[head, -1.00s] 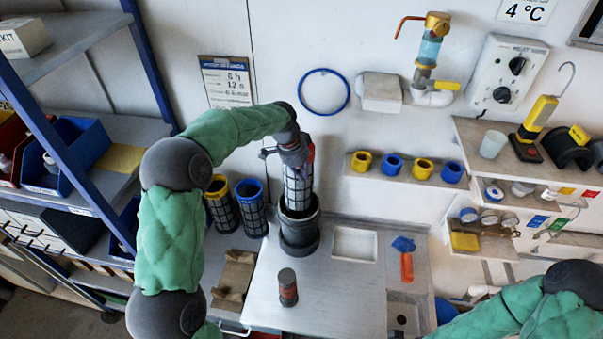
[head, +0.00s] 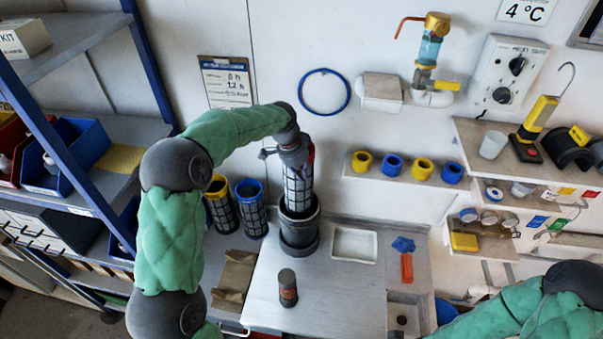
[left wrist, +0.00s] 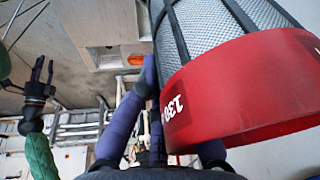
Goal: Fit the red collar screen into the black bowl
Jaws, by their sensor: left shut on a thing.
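The red collar screen is a tall grey mesh cylinder with a black frame (head: 298,190). Its red collar fills much of the left wrist view (left wrist: 235,100). My left gripper (head: 300,158) is shut on the screen at its collar end, from above. The screen stands near upright, its lower end inside the mouth of the black bowl (head: 299,240) on the bench. The gripper and collar hide much of the top, and the seat inside the bowl is hidden. My right gripper (left wrist: 42,75) shows in the left wrist view, open and empty.
A yellow-collared screen (head: 221,205) and a blue-collared screen (head: 251,210) stand left of the bowl. A small dark cylinder with a red band (head: 288,288) stands in front. A white tray (head: 354,245) lies right of the bowl. The bench front is mostly clear.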

